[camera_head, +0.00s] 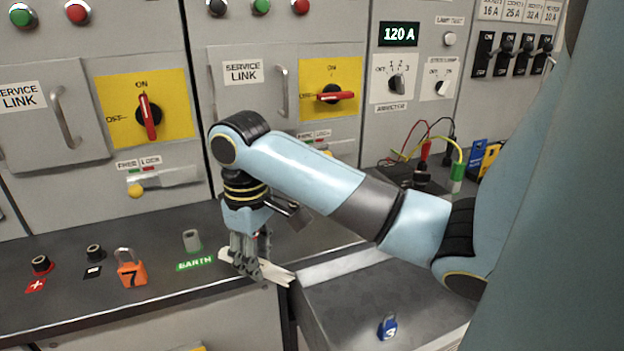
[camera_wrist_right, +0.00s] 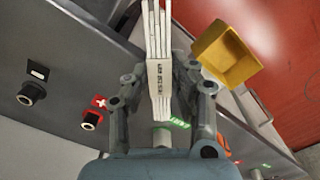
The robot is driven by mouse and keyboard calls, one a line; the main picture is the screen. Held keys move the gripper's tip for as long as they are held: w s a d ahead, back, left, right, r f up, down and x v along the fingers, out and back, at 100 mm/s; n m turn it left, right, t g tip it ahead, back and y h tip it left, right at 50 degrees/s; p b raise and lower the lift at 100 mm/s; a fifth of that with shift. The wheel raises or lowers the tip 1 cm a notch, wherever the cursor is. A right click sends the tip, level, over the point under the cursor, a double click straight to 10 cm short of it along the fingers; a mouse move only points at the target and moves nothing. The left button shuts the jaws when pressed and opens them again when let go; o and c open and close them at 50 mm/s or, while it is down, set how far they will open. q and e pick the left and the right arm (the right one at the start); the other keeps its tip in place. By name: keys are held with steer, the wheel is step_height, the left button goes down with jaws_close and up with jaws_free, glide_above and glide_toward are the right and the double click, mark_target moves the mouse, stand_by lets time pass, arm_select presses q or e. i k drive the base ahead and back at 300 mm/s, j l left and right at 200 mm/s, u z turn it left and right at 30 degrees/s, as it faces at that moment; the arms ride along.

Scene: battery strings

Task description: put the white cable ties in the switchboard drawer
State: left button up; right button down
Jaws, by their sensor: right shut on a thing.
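The white cable ties (camera_head: 275,273) are a flat bundle in my right gripper (camera_head: 250,265). The gripper is shut around the bundle above the counter's front edge, left of the open drawer. In the right wrist view the ties (camera_wrist_right: 158,45) stand between the fingers (camera_wrist_right: 160,98), with a printed band around them. The grey metal drawer (camera_head: 345,315) lies at the lower right in the head view, with a blue padlock (camera_head: 387,327) inside. My right arm hides part of the drawer. My left gripper is not in view.
An orange padlock (camera_head: 131,268), black sockets (camera_head: 41,265) and a green EARTH label (camera_head: 196,264) are on the counter at left. Switchboard panels with red handles (camera_head: 149,117) stand behind. Cable leads (camera_head: 425,150) lie at the back right. The wrist view shows a yellow bin (camera_wrist_right: 222,60).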

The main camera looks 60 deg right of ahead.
mark_target(428, 311)
steer(key=j+z, duration=0.1)
steer(key=z, duration=0.3)
steer(key=j+z, duration=0.15)
steer(key=z, duration=0.25)
steer(key=j+z, duration=0.1)
steer(key=z, duration=0.3)
steer(key=j+z, duration=0.1)
steer(key=z, duration=0.3)
steer(key=j+z, duration=0.1)
steer(key=z, duration=0.3)
steer(key=i, duration=0.45)
